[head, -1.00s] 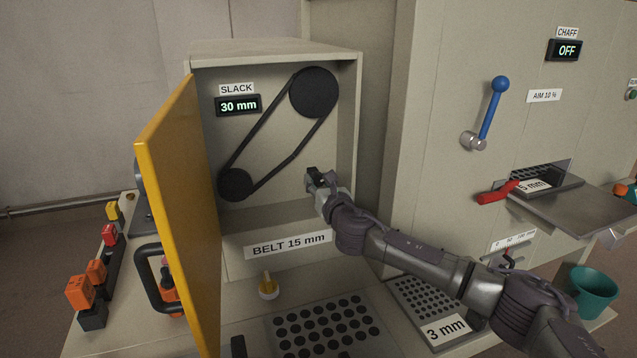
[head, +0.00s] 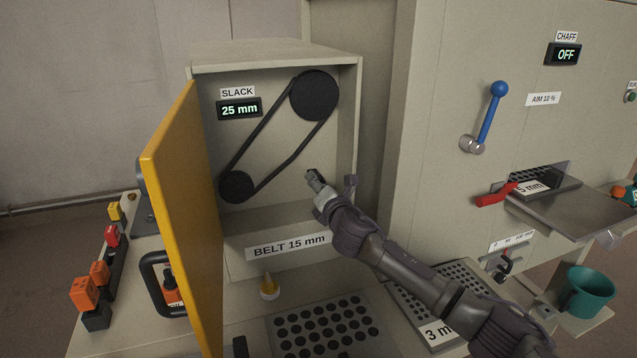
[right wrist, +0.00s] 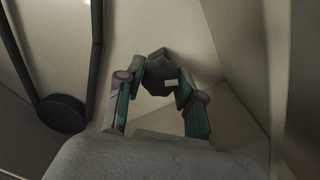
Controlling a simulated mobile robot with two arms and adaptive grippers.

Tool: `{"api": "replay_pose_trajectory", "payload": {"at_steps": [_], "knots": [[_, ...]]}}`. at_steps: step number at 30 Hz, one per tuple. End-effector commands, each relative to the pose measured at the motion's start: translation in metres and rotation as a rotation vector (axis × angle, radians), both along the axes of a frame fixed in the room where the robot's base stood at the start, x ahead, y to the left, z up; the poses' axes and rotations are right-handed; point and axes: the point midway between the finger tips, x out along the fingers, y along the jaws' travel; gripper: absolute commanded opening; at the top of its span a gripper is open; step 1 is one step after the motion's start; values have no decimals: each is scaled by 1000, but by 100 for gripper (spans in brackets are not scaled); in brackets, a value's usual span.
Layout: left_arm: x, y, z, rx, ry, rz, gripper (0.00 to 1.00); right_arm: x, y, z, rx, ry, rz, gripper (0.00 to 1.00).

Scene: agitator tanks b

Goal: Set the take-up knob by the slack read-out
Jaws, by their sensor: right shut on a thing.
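The slack read-out (head: 239,108) shows 25 mm inside the open cabinet, and a label below reads BELT 15 mm (head: 289,246). The black belt (head: 262,140) runs round a large upper pulley (head: 314,95) and a small lower pulley (head: 236,187). My right gripper (head: 317,180) is inside the cabinet at the right of the belt. In the right wrist view its fingers close on the dark take-up knob (right wrist: 158,70), which has a small pale mark. The knob is mostly hidden by the gripper in the head view. My left gripper is out of view.
The yellow cabinet door (head: 185,220) stands open at the left, with a black handle. A teal cup (head: 587,292) and a machine with a blue lever (head: 491,115) are on the right.

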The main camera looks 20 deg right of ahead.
Motion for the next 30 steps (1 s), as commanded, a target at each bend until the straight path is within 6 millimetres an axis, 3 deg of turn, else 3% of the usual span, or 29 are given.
{"api": "replay_pose_trajectory", "payload": {"at_steps": [18,30], "knots": [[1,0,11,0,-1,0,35,0,0,-1,574,23,-2,2],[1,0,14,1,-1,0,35,0,0,-1,804,31,-2,2]]}}
